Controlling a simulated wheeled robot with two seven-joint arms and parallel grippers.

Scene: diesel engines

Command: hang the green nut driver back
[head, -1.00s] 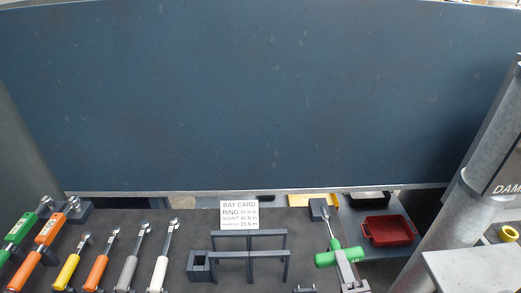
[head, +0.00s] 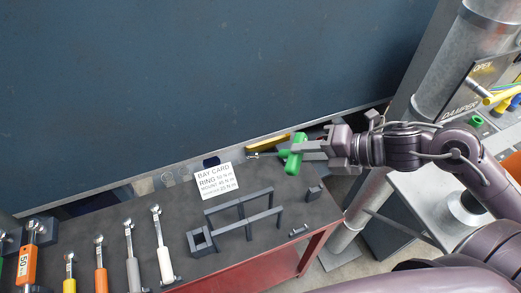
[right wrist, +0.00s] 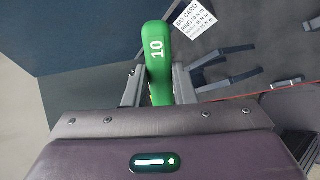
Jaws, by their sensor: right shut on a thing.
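The green nut driver (head: 293,155) has a T-shaped green handle and a thin metal shaft pointing left in the head view. My right gripper (head: 308,149) is shut on its handle and holds it beyond the back right part of the bench. In the right wrist view the green handle (right wrist: 158,62), marked 10, sits between the fingers. My left gripper is out of view.
A bay card (head: 215,181) stands behind the rack. Several wrenches with coloured handles, one white (head: 165,264), line the bench's left. A small dark block (head: 314,193) and a small piece (head: 298,230) sit right. A grey pipe (head: 440,75) rises at the right.

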